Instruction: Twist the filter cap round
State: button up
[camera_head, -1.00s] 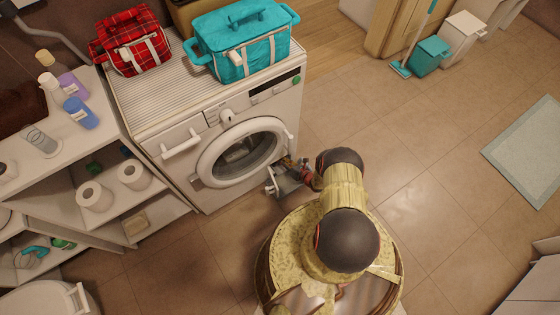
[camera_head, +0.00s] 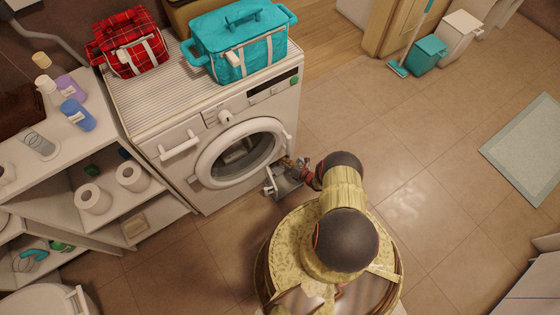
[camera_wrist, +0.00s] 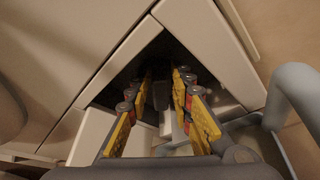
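The white washing machine (camera_head: 170,170) stands at centre left, its round door (camera_head: 240,152) shut. My gripper (camera_head: 284,176) is low at the machine's front right corner. In the wrist view my gripper (camera_wrist: 162,76) has its two yellow fingers apart, reaching into a dark triangular-looking opening (camera_wrist: 203,62) in the white front. A pale grey piece, possibly the filter cap (camera_wrist: 162,95), shows between the fingers. I see no clear contact on both its sides. A grey loop-shaped handle (camera_wrist: 295,95) is at the right, perhaps on the open flap. The cap is hidden in the head view.
A red plaid bag (camera_head: 130,42) and a teal bag (camera_head: 240,45) sit on the machine. White shelves (camera_head: 85,172) with rolls and bottles stand at the left. The tiled floor (camera_head: 420,150) at the right is clear up to a pale mat (camera_head: 525,150).

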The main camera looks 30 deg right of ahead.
jog(key=shift+o, duration=1.2)
jog(key=shift+s, duration=0.1)
jog(key=v, duration=1.2)
